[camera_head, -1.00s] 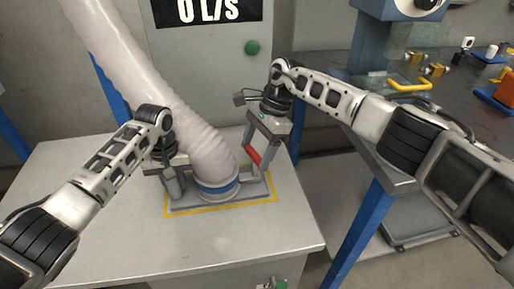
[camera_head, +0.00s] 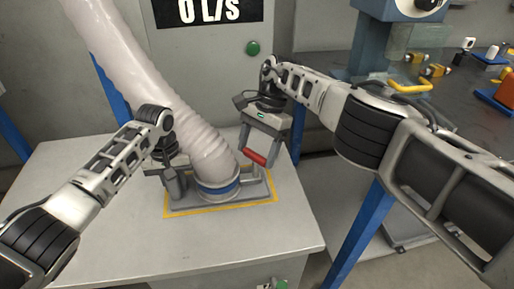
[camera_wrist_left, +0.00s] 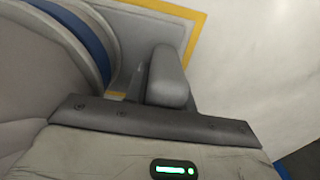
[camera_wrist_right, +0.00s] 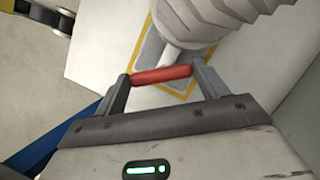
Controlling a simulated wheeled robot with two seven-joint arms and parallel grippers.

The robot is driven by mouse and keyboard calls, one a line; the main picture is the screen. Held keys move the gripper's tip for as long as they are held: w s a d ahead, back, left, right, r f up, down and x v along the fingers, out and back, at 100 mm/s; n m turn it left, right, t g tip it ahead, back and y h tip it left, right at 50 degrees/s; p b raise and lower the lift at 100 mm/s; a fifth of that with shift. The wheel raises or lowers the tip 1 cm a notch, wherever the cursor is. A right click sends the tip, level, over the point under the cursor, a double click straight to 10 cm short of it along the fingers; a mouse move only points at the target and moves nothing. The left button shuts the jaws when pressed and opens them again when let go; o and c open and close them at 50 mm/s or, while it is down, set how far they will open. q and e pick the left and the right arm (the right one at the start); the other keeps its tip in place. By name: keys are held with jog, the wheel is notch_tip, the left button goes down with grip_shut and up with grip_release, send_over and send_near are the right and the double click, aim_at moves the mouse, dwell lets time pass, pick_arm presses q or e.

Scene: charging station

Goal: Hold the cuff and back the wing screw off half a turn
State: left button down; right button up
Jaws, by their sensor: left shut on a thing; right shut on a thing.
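The cuff, with a blue band (camera_head: 218,189), sits around the foot of the pale ribbed hose (camera_head: 190,125) on a grey base plate. My left gripper (camera_head: 172,176) is shut on a grey rounded grip at the cuff's left side. The grip (camera_wrist_left: 168,78) also shows in the left wrist view; the fingertips are largely hidden behind it. My right gripper (camera_head: 257,154) is shut on the red wing screw (camera_head: 254,158), right of the hose foot. In the right wrist view the red bar (camera_wrist_right: 162,75) spans between the two fingertips, and the hose lies just beyond it.
The plate (camera_head: 250,198) has a yellow outline on the pale table top (camera_head: 110,225). A cabinet with a flow display (camera_head: 205,10) and a green button (camera_head: 253,48) stands behind. A dark bench (camera_head: 455,75) with small parts is at right. The table's front is clear.

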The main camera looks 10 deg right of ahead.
aim_at(257, 153)
jog(key=o, duration=1)
notch_tip(257, 153, up, 10)
